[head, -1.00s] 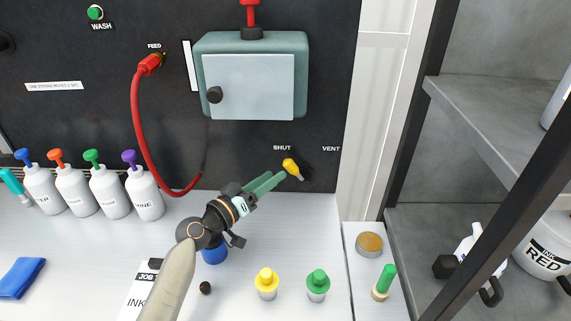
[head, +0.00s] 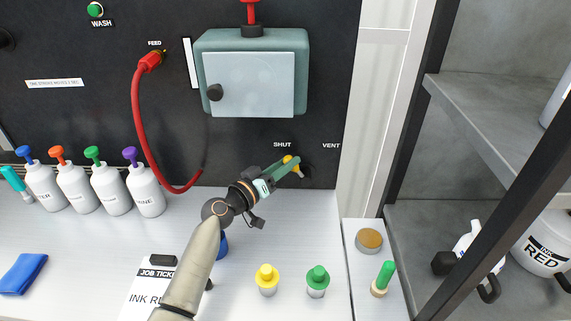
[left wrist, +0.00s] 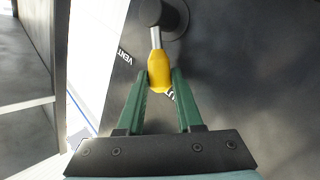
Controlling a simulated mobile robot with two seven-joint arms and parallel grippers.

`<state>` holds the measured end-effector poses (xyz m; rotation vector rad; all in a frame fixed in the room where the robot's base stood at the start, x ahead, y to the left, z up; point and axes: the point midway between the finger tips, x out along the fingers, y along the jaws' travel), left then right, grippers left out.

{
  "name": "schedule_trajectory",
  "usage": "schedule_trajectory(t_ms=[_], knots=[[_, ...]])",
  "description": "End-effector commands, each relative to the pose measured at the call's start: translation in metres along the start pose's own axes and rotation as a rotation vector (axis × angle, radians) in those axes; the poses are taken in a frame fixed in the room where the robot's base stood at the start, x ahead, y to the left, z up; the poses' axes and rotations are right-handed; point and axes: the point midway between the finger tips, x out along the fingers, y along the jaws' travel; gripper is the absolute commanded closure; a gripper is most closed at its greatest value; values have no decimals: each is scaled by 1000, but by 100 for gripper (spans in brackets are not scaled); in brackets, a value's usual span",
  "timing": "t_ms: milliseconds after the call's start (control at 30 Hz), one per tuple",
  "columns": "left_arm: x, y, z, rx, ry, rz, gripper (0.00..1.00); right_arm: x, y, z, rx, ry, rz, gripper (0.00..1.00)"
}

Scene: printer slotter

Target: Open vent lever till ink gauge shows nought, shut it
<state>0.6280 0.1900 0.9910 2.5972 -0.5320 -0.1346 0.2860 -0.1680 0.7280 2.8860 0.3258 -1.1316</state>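The vent lever has a yellow handle (head: 290,161) on the dark panel, below the SHUT label (head: 282,145) and left of the VENT label (head: 331,146). In the left wrist view the yellow handle (left wrist: 159,72) hangs on a metal stem from a dark round pivot. My left gripper (head: 293,165) is at the lever. Its green fingers (left wrist: 160,77) stand on both sides of the handle's end, with slight gaps showing, so it looks open. A narrow white strip (head: 190,64) stands beside the teal tank (head: 203,40); I can read no ink level. My right gripper is out of view.
A red hose (head: 137,115) hangs from FEED at the left. Several bottles (head: 110,193) stand at the back left. A shelf unit (head: 480,115) bounds the right side.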

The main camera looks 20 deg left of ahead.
Motion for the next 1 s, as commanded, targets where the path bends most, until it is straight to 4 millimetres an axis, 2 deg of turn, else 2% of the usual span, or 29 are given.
schedule_trajectory(t_ms=[33, 200, 1000], knots=[[0, 0, 0, 0, 0, 0, 82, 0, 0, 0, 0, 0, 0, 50], [0, 0, 0, 0, -1, 0, 100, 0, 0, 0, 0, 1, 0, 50], [0, 0, 1, 0, -2, 0, 100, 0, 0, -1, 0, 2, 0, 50]])
